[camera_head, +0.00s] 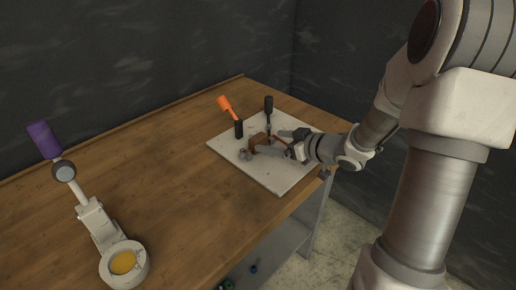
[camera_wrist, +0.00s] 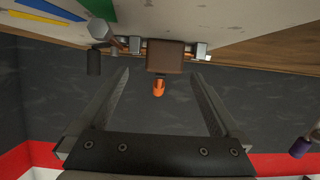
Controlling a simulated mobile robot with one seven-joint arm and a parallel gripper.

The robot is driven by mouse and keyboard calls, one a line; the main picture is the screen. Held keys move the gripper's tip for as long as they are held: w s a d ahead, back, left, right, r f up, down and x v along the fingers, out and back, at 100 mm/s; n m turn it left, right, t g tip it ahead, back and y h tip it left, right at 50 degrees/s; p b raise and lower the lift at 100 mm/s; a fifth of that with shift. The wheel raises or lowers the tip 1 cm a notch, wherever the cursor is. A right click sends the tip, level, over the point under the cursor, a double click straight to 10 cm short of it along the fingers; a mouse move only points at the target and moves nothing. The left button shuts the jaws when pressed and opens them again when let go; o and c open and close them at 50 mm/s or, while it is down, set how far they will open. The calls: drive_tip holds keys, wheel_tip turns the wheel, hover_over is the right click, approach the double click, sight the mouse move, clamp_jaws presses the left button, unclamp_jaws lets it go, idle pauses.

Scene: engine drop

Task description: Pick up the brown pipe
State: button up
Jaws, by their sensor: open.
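The brown pipe (camera_head: 258,139) is on the white board, beside a small metal fitting, partly hidden by my gripper in the head view. In the wrist view the brown pipe (camera_wrist: 165,57) shows as a brown block between grey metal pieces, at the far end of my fingers. My gripper (camera_head: 269,144) reaches in from the right, low over the board. In the wrist view my gripper (camera_wrist: 160,75) is open, its two fingers wide apart with nothing held. I cannot tell whether the tips are on either side of the pipe.
The white board (camera_head: 276,181) lies on a wooden workbench (camera_head: 165,185). An orange-handled tool (camera_head: 228,106) and a black-handled tool (camera_head: 269,105) stand close behind the pipe. A white device with a purple handle (camera_head: 44,140) stands at left. The bench middle is clear.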

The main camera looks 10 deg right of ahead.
sight(261, 138)
drive_tip(key=shift+a+r+b+x, duration=0.1)
drive_tip(key=shift+b+x, duration=0.15)
drive_tip(key=shift+x, duration=0.8)
drive_tip(key=shift+a+r+b+x, duration=0.1)
drive_tip(key=shift+b+x, duration=0.2)
drive_tip(key=shift+x, duration=0.7)
drive_tip(key=shift+a+r+b+x, duration=0.15)
drive_tip(key=shift+b+x, duration=0.1)
drive_tip(key=shift+x, duration=0.8)
drive_tip(key=shift+s, duration=0.1)
drive_tip(key=shift+c, duration=0.3)
clamp_jaws()
